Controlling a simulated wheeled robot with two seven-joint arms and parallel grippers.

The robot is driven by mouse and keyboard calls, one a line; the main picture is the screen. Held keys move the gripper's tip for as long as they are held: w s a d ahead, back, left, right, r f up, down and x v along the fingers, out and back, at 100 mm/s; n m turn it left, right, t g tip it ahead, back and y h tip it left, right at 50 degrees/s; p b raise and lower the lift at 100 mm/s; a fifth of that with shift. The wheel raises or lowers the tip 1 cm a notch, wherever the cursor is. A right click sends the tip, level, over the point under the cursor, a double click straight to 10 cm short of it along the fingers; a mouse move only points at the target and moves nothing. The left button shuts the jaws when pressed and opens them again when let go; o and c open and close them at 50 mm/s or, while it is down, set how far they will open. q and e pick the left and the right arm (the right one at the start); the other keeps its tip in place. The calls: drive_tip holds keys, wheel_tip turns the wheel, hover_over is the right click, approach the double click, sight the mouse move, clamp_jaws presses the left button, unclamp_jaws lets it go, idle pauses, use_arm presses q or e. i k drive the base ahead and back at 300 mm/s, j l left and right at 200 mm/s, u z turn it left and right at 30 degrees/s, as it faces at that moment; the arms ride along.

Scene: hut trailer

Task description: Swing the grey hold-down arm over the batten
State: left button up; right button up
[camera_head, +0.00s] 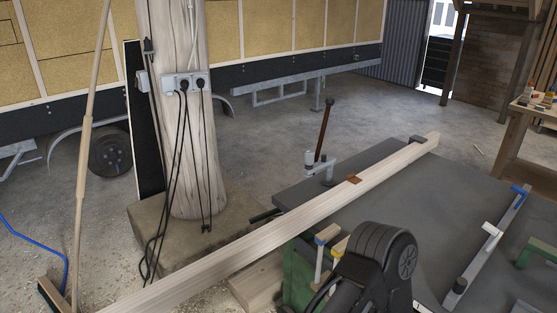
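The batten (260,236) is a long pale timber. It runs diagonally from the lower left, across the dark grey bench top (440,205), to its far edge. The grey hold-down arm (322,166) is at the far left edge of the bench. It reaches a short way right from an upright post, and its end is beside the batten on the far side, not over it. A brown lever handle (324,128) rises steeply beside it.
A grey rail with clamps (488,245) lies at right. A thick wooden post (195,130) with sockets and hanging cables stands left. A pole (84,160) stands further left. Concrete floor behind the bench is open.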

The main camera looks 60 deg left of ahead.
sight(325, 161)
drive_tip(key=u, duration=1.8)
drive_tip(key=i+l, duration=0.1)
drive_tip(key=i, duration=1.1)
drive_tip(key=k+l+u, duration=0.6)
drive_tip(key=k, duration=0.15)
drive_tip(key=k+l+u, duration=0.1)
drive_tip(key=k+u, duration=0.15)
drive_tip(key=k, duration=0.15)
